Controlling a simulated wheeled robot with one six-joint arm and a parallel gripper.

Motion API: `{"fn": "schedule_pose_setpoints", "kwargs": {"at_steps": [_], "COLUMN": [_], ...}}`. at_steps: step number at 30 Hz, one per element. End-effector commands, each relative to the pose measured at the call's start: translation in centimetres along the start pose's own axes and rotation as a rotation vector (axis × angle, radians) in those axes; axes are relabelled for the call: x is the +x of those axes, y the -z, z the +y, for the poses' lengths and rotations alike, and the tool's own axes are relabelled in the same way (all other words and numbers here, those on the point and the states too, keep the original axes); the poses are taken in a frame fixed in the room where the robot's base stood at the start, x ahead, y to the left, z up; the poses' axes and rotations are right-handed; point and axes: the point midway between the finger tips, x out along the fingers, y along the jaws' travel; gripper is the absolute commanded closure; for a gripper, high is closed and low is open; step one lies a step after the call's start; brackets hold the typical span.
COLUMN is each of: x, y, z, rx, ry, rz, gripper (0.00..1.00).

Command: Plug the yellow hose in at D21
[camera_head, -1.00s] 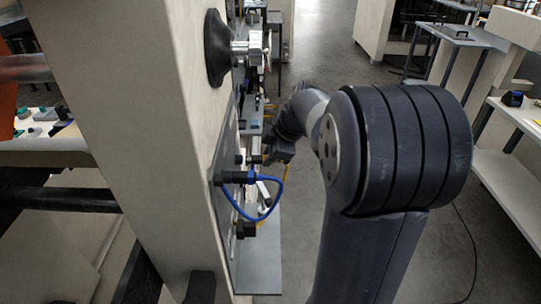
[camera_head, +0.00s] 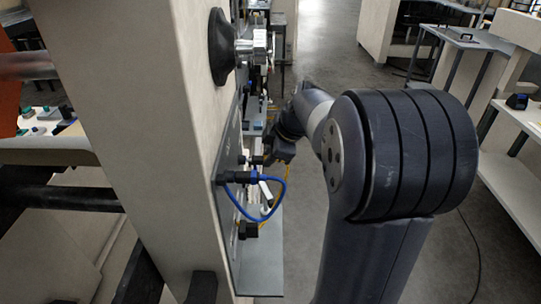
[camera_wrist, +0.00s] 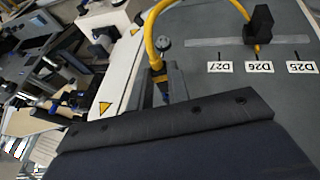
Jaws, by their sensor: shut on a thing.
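The yellow hose (camera_wrist: 151,28) rises from my gripper (camera_wrist: 166,88) in the wrist view and arches over the grey panel (camera_wrist: 210,20). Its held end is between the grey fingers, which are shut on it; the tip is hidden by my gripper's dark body. A yellow hose also enters a black connector (camera_wrist: 260,22) above label D26 (camera_wrist: 252,68); the arch between is cut off by the frame. In the head view my gripper (camera_head: 277,152) is just right of the panel's face, seen small and edge-on. The D21 label is not readable in any view.
Upside-down labels D27 (camera_wrist: 219,67) and D25 (camera_wrist: 302,67) flank D26. A blue hose (camera_head: 284,190) loops out from a black connector (camera_head: 236,178) on the panel, below my gripper. A cream post (camera_head: 130,130) stands left. Open floor lies beyond the arm.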

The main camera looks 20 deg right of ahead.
Motion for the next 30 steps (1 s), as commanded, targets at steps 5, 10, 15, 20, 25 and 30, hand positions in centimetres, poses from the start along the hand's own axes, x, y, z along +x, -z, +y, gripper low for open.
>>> {"fn": "schedule_pose_setpoints", "kwargs": {"at_steps": [5, 10, 15, 20, 25, 30], "x": [0.04, 0.18, 0.21, 0.18, 0.22, 0.36], "y": [0.05, 0.28, 0.49, 0.49, 0.51, 0.72], "z": [0.0, -0.02, -0.01, 0.0, -0.01, -0.02], "rx": [0.0, -0.002, -0.001, 0.0, 0.0, -0.001], "ry": [0.0, 0.0, 0.0, 0.0, 0.0, 0.0], "rz": [0.0, 0.0, 0.001, 0.0, 0.0, 0.001], "gripper": [1.0, 1.0, 1.0, 1.0, 1.0, 1.0]}}
